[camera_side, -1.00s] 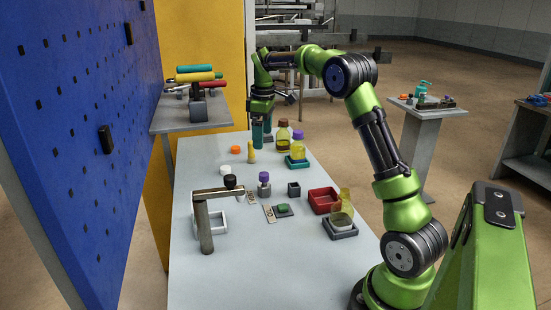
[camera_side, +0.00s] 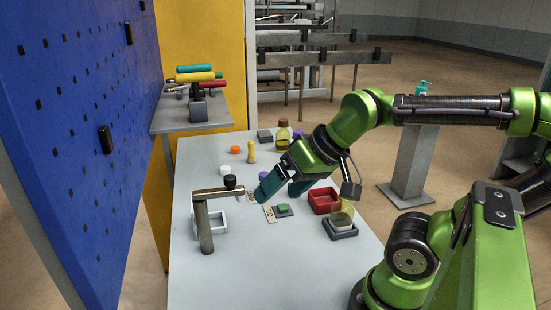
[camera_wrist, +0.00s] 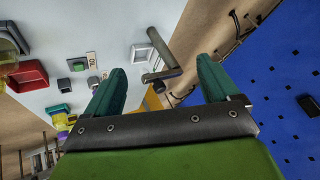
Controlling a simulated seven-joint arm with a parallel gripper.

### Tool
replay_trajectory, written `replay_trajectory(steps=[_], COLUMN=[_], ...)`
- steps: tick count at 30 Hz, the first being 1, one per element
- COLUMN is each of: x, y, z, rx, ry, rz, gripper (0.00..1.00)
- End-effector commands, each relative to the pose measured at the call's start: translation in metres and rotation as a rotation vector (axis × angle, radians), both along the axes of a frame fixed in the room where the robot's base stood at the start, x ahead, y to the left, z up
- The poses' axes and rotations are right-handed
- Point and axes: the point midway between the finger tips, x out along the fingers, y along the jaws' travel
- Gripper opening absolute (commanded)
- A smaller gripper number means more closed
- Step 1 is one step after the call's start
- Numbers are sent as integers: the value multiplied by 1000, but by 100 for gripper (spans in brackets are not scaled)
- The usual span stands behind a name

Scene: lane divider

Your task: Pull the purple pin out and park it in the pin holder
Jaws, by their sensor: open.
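The purple pin (camera_side: 263,176) shows only as a purple top in the side view; my gripper hides the rest of it. My gripper (camera_side: 278,193) is open and empty, tilted down with its teal fingers low over the middle of the table, close to the pin. I cannot tell whether a finger touches it. In the wrist view my gripper (camera_wrist: 160,70) is open, with no pin clear between the fingers. A small dark block (camera_wrist: 64,84), possibly the pin holder, shows in the wrist view; in the side view my gripper covers that spot.
A metal post with a crossbar (camera_side: 204,228) stands left of my gripper beside a white frame (camera_side: 222,222). A green button (camera_side: 283,208), a red tray (camera_side: 323,201) and a grey tray (camera_side: 341,232) sit nearby. Bottles stand behind. The table's front is clear.

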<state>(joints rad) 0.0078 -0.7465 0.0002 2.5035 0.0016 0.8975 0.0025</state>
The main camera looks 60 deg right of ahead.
Motion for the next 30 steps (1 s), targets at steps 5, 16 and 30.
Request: replay_trajectory(steps=[5,16,30], x=[0,1,36], y=[2,2,24], z=[2,11,51], rx=[-1,-2,422], ry=[-6,-9,100], rz=[11,10,-175], gripper=[65,65,65])
